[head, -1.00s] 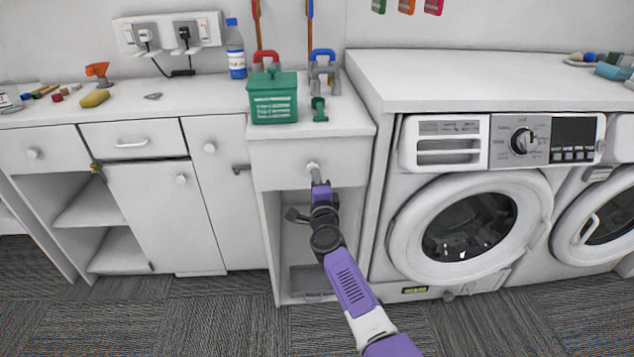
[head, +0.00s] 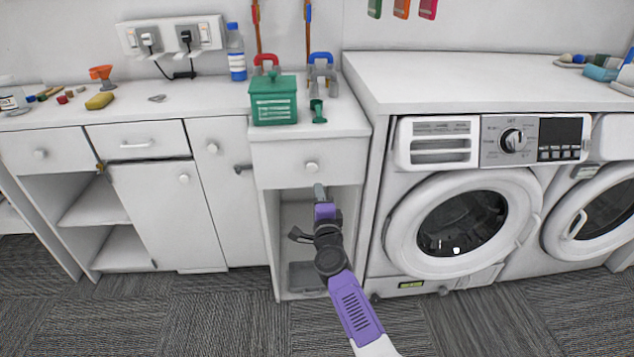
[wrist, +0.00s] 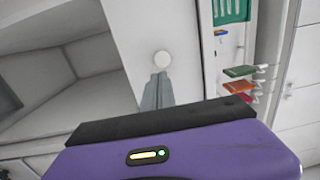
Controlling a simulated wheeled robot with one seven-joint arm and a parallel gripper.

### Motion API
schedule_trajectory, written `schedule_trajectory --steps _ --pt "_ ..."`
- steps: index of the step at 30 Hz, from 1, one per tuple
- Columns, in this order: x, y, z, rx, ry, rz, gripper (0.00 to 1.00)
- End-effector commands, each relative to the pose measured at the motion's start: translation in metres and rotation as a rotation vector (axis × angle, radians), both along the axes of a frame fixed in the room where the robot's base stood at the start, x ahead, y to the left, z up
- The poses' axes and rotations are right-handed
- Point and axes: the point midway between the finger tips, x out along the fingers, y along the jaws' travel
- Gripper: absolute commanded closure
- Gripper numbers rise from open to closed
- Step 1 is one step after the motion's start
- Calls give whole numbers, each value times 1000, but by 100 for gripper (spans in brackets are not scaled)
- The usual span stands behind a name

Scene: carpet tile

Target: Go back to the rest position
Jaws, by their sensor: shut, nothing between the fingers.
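My gripper (head: 320,190) is in front of the open cubby under a white drawer (head: 330,158), just below the drawer's round knob (head: 311,167). The drawer looks closed. In the wrist view my gripper (wrist: 158,78) has its grey fingers together, with nothing between them. Their tips appear just below the white knob (wrist: 162,58), and a small gap seems to separate them from it.
A green box (head: 273,100) and a green scoop stand on the counter above the drawer. A washing machine (head: 460,215) is close on the right. A white cabinet door (head: 160,215) is on the left. Carpet floor (head: 220,315) in front is clear.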

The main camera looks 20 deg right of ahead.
Motion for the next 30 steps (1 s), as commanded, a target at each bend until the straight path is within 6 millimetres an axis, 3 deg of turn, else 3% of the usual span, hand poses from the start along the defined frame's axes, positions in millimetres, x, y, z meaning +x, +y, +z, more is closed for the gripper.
schedule_trajectory --steps 6,12,23,27,30 --pt "-35 11 1 -1 2 1 100" --pt "-58 18 -1 -1 1 1 100" --pt "-65 20 -1 -41 8 4 100" --pt "-64 25 35 -165 -34 12 100" --pt "-87 29 53 -324 -49 19 100"
